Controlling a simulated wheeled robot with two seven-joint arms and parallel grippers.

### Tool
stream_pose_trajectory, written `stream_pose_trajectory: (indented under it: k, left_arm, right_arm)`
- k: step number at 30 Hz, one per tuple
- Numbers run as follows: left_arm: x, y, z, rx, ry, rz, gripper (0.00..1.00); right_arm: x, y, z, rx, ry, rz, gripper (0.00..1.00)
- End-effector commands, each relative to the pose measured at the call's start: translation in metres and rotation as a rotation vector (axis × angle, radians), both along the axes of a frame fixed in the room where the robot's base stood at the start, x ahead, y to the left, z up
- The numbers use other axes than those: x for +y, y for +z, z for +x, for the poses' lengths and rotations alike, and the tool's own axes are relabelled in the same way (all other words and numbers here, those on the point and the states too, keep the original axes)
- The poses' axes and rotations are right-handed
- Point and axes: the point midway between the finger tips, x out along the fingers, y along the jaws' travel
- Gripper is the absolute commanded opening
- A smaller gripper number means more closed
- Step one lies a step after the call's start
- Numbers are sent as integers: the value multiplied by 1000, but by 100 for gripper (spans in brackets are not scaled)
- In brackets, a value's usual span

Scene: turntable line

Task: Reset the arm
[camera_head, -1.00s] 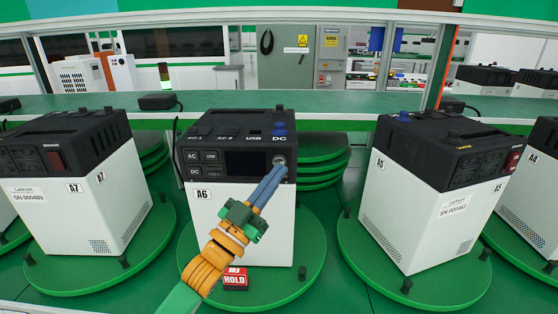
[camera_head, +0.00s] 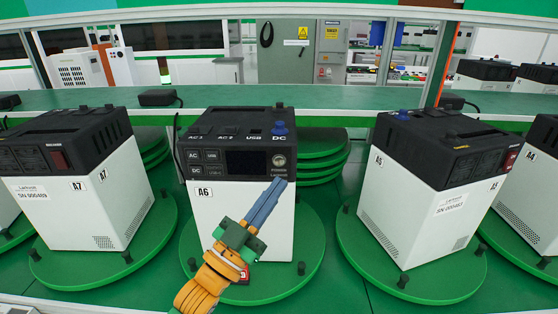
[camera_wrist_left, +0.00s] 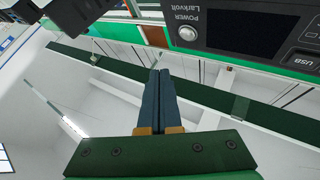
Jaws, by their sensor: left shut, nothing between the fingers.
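My left gripper (camera_head: 277,186) is shut and empty, its blue fingers together, in front of the white lower front of unit A6 (camera_head: 226,217). Its tips are just below the round power button (camera_head: 279,160) on the unit's black panel, and I cannot tell the exact gap. In the left wrist view the shut fingers (camera_wrist_left: 160,75) point up the picture, and the power button (camera_wrist_left: 187,33) shows above and right of them. My left forearm hides most of the red HOLD tag (camera_head: 244,273) at the unit's foot. My right gripper is not in view.
Unit A6 stands on a round green turntable (camera_head: 304,237) with black pegs. Unit A7 (camera_head: 97,195) stands to the left and unit A5 (camera_head: 420,200) to the right, each on its own turntable. A green shelf (camera_head: 330,98) runs behind them.

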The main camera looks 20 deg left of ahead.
Motion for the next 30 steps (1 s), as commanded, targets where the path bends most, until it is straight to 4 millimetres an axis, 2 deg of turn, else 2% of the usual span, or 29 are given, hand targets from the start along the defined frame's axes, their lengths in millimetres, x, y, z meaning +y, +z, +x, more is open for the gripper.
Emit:
stream_pose_trajectory:
  k: [11, 14, 17, 18, 21, 24, 27, 30]
  left_arm:
    - [0, 0, 0, 0, 0, 0, 0]
    - [0, -14, 3, 64, 17, 5, 0]
    - [2, -79, 4, 341, 82, 32, 0]
    - [4, -115, -3, 493, 116, 50, 0]
    - [11, -193, -36, 837, 182, 101, 0]
    - [17, -245, -78, 1101, 225, 145, 0]
    - [22, -280, -123, 1321, 250, 182, 0]
    - [25, -305, -168, 1516, 267, 214, 0]
  right_arm:
    - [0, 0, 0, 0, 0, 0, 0]
    - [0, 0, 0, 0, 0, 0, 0]
    - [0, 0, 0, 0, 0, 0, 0]
    - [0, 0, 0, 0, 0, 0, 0]
    - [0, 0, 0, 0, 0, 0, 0]
    - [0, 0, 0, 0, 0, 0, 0]
    - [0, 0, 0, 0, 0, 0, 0]
    - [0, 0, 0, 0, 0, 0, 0]
